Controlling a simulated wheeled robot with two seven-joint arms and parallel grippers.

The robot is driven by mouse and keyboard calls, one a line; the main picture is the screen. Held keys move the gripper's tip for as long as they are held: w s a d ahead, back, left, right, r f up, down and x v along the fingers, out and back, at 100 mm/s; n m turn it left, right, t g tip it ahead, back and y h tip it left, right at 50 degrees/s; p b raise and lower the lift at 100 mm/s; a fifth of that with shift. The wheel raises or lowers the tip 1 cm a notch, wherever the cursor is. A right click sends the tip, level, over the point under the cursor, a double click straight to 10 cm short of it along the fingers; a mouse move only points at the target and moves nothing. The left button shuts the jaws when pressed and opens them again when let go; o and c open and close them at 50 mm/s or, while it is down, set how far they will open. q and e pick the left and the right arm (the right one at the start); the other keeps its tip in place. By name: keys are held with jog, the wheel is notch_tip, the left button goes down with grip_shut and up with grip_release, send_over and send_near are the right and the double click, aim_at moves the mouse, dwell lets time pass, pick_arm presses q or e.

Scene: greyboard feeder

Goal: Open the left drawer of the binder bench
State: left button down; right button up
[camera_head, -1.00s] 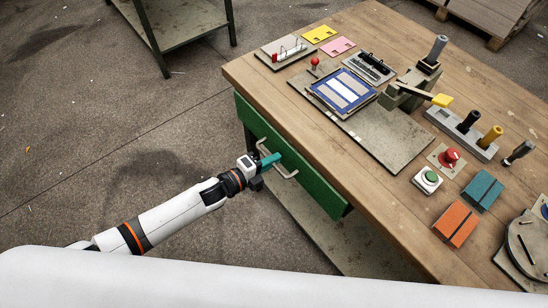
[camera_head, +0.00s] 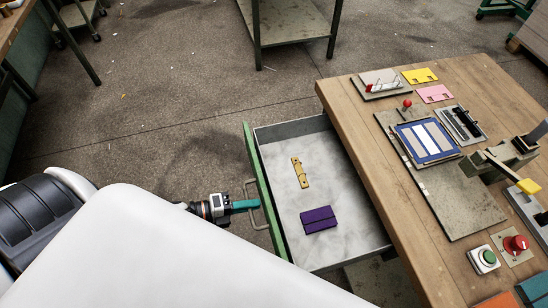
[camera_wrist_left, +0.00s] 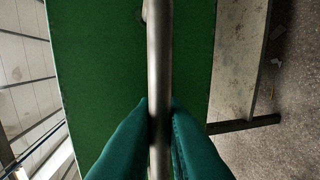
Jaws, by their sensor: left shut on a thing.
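The left drawer (camera_head: 268,190) of the binder bench (camera_head: 385,205) is pulled well out, its green front facing left. Inside lie a purple block (camera_head: 318,219) and a brass-coloured strip with holes (camera_head: 300,172). My left gripper (camera_head: 247,205) is at the drawer's handle (camera_head: 257,220). In the left wrist view its teal fingers (camera_wrist_left: 159,125) are shut on the metal handle bar (camera_wrist_left: 160,60), one on each side, in front of the green drawer front (camera_wrist_left: 100,70). My right gripper is not in view.
On the bench top are a blue-framed pad (camera_head: 427,141) on a grey board, yellow (camera_head: 420,75) and pink cards (camera_head: 434,94), a green button (camera_head: 488,257) and a red knob (camera_head: 516,243). A grey metal table (camera_head: 290,22) stands behind. Floor left of the drawer is clear.

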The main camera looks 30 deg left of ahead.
pick_arm(q)
jog(key=shift+f+v, duration=0.25)
jog(key=shift+v, duration=1)
jog(key=shift+f+v, duration=0.2)
jog(key=shift+v, duration=1.1)
jog(key=c, duration=1.5)
grip_release()
jog(key=shift+c, duration=0.2)
jog(key=v, duration=1.2)
